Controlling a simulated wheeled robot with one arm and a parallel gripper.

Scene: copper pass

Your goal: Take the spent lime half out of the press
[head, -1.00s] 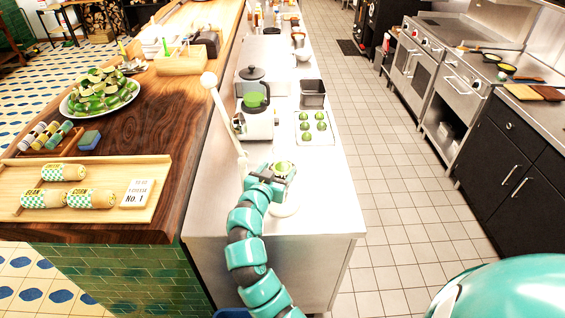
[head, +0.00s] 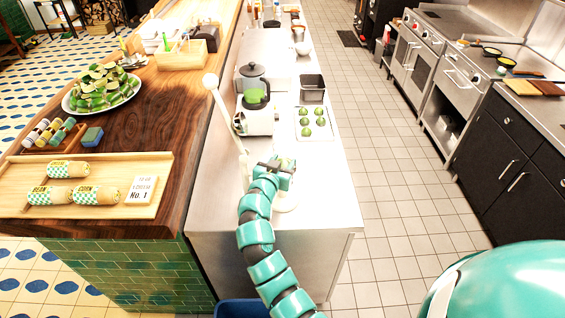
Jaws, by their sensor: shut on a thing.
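The white press stands near the front end of the steel counter. Its long lever (head: 226,118) with a ball end is raised and leans to the left, and part of its round white base (head: 288,204) shows beside my arm. My gripper (head: 284,164) is at the press, shut on the spent lime half (head: 288,161). Only a small pale green part of the lime half shows between the fingers. My wrist hides much of the press, so I cannot tell whether the lime half is clear of its cup.
A blue bin (head: 238,308) is on the floor by the counter's front end. A wooden bar top (head: 130,140) borders the left.

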